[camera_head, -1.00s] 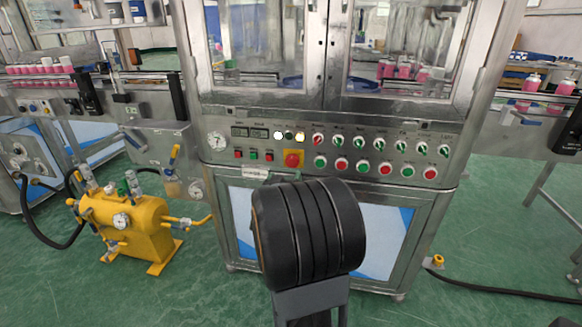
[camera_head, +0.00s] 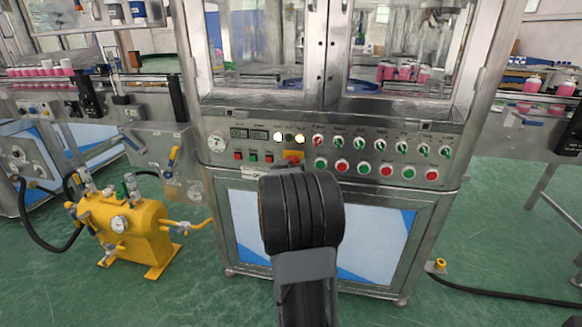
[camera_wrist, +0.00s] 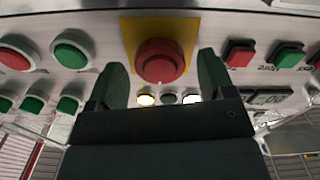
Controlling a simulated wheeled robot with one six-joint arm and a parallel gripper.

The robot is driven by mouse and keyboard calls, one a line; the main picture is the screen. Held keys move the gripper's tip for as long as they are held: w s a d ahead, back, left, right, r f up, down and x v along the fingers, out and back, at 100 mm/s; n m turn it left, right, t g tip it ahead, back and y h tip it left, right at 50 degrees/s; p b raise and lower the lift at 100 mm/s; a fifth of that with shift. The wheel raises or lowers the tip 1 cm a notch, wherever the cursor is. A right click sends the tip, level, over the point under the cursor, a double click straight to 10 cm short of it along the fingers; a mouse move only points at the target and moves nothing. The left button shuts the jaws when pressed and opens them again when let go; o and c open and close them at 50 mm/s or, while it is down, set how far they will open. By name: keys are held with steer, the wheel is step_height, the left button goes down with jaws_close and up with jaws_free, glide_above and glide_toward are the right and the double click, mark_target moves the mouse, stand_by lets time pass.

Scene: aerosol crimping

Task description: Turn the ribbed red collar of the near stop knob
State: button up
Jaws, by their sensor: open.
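The red stop knob (camera_wrist: 159,61) sits on a yellow plate (camera_wrist: 133,29) on the steel control panel. In the wrist view its round red collar faces me; ribs are too small to tell. My gripper (camera_wrist: 161,70) is open, with one dark green finger on each side of the knob. Gaps show between the fingers and the collar, so I see no grip on it.
In the wrist view, green and red buttons (camera_wrist: 73,50) lie to the left and square buttons (camera_wrist: 240,52) to the right. Lit lamps (camera_wrist: 192,96) sit close below the knob. A yellow tank (camera_head: 122,228) stands on the floor at the left.

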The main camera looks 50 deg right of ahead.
steer(key=c, duration=0.9)
steer(key=shift+c, duration=0.2)
steer(key=shift+f+m+b, duration=0.1)
steer(key=shift+m+b, duration=2.9)
steer(key=shift+m, duration=0.7)
steer(key=o, duration=0.9)
steer(key=shift+o, duration=0.2)
